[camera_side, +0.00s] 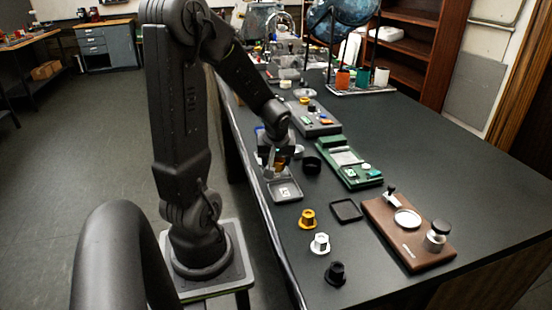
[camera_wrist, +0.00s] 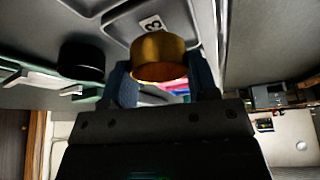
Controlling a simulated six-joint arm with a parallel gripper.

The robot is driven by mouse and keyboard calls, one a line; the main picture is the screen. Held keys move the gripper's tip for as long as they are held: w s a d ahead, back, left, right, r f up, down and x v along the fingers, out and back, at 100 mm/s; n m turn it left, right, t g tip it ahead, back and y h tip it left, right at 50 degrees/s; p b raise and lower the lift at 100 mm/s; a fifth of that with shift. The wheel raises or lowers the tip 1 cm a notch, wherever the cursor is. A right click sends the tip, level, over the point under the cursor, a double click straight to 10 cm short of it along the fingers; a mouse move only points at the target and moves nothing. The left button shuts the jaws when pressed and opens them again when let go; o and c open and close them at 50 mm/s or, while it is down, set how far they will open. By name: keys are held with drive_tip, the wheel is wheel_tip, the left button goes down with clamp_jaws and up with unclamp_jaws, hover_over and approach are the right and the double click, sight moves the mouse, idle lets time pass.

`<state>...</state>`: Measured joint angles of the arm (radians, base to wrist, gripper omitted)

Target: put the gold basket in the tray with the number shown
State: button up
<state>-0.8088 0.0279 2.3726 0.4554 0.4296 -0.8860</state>
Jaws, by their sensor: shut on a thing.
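The gold basket (camera_wrist: 158,58) is a short, round gold cup held between the two dark fingers of my gripper (camera_wrist: 163,85) in the wrist view. In the side view, my gripper (camera_side: 276,160) is low over the bench, at the far side of a grey tray (camera_side: 297,196). The basket is mostly hidden there by the fingers. The grey tray also shows in the wrist view (camera_wrist: 112,22), with a white label (camera_wrist: 150,23) bearing a turned digit that looks like 3. The basket overlaps the tray's edge in that view; I cannot tell its height above it.
A black round basket (camera_side: 312,163) stands right of my gripper. A green device (camera_side: 350,163) lies beyond it. Gold (camera_side: 308,218), white (camera_side: 320,242) and black (camera_side: 336,272) knob-like pieces stand in front, near a black square frame (camera_side: 346,210) and a brown board (camera_side: 410,235).

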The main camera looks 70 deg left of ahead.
drive_tip(key=shift+f, duration=0.25)
drive_tip(key=shift+f, duration=0.35)
drive_tip(key=o, duration=1)
